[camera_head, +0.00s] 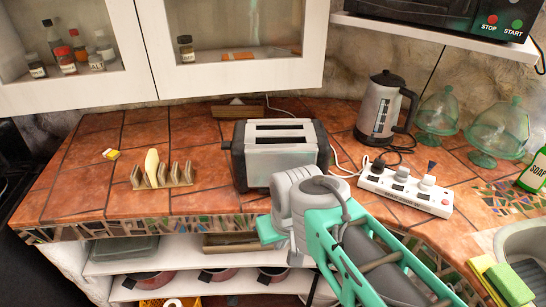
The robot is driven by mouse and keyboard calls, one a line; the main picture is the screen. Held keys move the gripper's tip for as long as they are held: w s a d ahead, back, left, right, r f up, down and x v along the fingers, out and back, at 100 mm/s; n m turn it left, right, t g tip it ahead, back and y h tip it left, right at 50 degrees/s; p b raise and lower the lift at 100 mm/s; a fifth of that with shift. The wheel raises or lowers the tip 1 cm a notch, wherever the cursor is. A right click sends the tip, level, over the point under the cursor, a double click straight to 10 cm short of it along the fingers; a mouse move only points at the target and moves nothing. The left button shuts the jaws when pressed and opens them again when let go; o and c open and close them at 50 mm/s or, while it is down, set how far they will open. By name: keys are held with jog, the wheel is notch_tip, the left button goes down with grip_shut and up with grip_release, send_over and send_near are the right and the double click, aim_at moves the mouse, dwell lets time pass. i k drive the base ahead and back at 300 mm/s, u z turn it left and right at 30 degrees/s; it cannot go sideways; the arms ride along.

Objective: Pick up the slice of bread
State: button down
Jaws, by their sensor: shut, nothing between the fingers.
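A pale slice of bread (152,165) stands on edge in a small wooden toast rack (180,179) on the left part of the tiled counter. The slice leans slightly and its upper part sticks out above the rack's dividers. The other slots of the rack look empty. My grey and teal arm reaches up from the bottom right, in front of the toaster and well to the right of the bread. The fingers of my gripper do not show in this view. Nothing of my arm touches the bread or the rack.
A grey toaster (281,158) stands right of the rack. A white power strip (405,192), a kettle (381,105) and glass domes (499,128) are farther right. The counter around the rack is mostly clear. Wall cabinets (232,80) hang above.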

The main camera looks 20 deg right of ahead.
aim_at(152, 163)
jog(key=z, duration=0.4)
jog(key=k, duration=0.45)
jog(key=u, duration=0.7)
jog(key=i, duration=0.85)
jog(key=u, duration=0.7)
